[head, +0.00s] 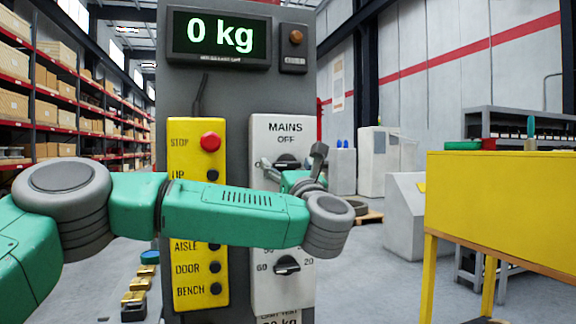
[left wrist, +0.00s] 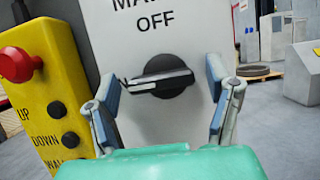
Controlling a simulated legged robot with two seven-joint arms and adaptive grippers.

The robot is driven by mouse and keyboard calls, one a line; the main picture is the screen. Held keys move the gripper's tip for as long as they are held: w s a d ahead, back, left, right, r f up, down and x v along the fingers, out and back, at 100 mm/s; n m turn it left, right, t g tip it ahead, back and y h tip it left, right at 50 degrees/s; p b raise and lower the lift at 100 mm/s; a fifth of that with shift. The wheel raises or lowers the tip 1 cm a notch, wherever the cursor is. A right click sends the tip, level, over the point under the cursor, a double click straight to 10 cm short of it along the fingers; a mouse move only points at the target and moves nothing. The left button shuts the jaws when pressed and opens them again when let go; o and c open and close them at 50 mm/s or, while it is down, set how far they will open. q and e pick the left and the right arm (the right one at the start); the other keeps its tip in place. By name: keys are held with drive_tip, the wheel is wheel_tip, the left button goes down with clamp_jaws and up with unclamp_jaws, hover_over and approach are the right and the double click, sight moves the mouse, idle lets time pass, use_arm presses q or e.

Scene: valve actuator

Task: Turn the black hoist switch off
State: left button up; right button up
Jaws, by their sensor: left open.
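The black switch (head: 287,161) is a round knob with a raised bar grip on a white panel (head: 284,128) marked MAINS OFF. In the left wrist view the switch (left wrist: 166,77) has its grip lying nearly level, its left end beside a partly hidden letter, not toward the OFF above. My left gripper (head: 291,163) is open in front of the panel. In the left wrist view its fingers (left wrist: 157,84) stand on either side of the knob, with visible gaps. Whether they are level with it in depth is hard to tell. My right gripper is not in view.
A yellow button box (head: 183,158) with a red stop button (head: 210,141) stands left of the panel. A second black knob (head: 287,265) sits lower on the panel. A display (head: 221,39) reads 0 kg. A yellow cabinet (head: 505,210) stands at right.

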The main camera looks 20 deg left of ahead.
use_arm(q)
drive_tip(key=c, duration=1.2)
drive_tip(key=shift+o, duration=0.2)
